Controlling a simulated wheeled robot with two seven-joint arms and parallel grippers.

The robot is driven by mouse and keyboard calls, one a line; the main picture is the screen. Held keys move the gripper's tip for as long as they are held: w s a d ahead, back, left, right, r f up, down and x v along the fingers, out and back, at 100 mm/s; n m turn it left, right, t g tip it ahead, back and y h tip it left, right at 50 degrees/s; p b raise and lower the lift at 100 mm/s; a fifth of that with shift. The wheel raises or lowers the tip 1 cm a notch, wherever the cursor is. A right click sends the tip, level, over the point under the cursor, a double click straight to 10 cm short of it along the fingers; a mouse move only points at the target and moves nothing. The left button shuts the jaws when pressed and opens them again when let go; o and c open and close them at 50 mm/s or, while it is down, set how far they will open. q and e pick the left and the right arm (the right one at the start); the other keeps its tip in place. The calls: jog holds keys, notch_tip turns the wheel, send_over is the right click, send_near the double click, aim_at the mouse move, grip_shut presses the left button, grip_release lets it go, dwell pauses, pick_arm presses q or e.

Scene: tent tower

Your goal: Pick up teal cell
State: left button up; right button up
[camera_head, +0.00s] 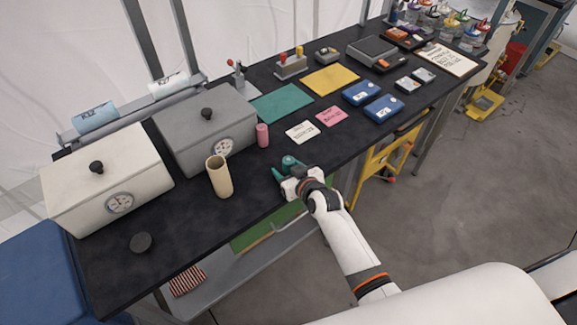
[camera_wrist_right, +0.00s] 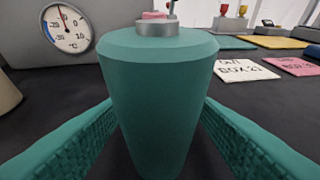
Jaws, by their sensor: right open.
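The teal cell (camera_head: 289,160) stands upright near the front edge of the black table. In the right wrist view the teal cell (camera_wrist_right: 158,90) fills the middle, with a grey metal cap on top. My right gripper (camera_head: 289,170) is open at the cell, with its teal fingers to either side of it. In the wrist view dark gaps show beside the cell's upper part; contact lower down cannot be told. My left gripper is not in view.
A pink cell (camera_head: 262,135) stands behind, beside the grey box with a dial (camera_head: 205,135). A tan open cylinder (camera_head: 218,177) stands to the left. White (camera_head: 300,132) and pink (camera_head: 333,117) note cards lie flat to the right. The tabletop right of the gripper is clear.

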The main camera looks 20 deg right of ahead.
jog(key=shift+x, duration=0.75)
jog(key=shift+c, duration=0.3)
